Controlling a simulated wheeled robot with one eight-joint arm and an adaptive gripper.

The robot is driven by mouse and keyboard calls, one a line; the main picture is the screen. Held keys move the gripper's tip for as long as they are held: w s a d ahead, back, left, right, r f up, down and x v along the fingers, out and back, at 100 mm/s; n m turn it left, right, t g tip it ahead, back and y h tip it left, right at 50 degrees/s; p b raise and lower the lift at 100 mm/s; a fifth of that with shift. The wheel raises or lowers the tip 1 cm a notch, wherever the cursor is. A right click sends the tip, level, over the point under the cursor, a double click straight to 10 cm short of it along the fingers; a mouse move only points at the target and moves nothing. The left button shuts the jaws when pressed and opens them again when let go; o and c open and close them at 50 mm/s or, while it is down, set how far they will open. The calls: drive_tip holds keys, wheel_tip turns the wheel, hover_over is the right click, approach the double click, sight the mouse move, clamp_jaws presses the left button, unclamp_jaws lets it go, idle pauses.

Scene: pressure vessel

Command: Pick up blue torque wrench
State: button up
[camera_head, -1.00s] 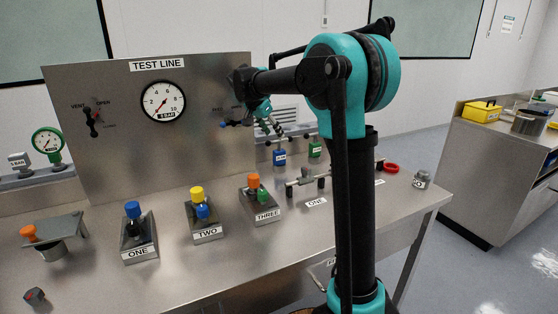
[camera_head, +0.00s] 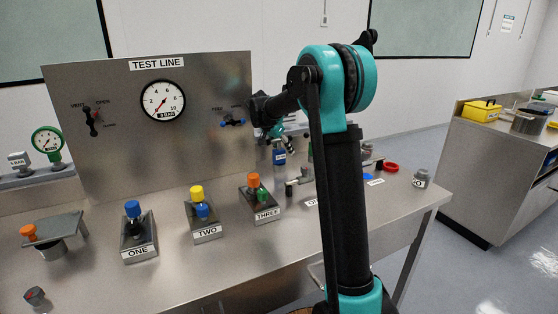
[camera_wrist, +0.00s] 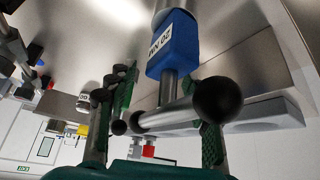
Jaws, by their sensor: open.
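The blue torque wrench shows in the head view as a small blue block (camera_head: 279,157) with a white label, upright at the back of the bench. In the wrist view its blue body (camera_wrist: 178,48) is marked "20 NM", with a metal shaft running to a metal bar with a black ball end. My gripper (camera_head: 275,133) is just above the wrench in the head view. In the wrist view my gripper (camera_wrist: 156,118) is open, its green-padded fingers apart with the shaft and bar in front of or between them; contact cannot be told. My arm hides part of the bench.
A green block (camera_head: 311,151) stands right of the blue one, mostly behind my arm. The test panel (camera_head: 150,120), with gauge and levers, rises left. Blocks ONE, TWO and THREE (camera_head: 264,208) stand in front.

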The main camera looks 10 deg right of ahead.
clamp_jaws()
idle(0.3)
drive_tip(key=shift+r, duration=0.1)
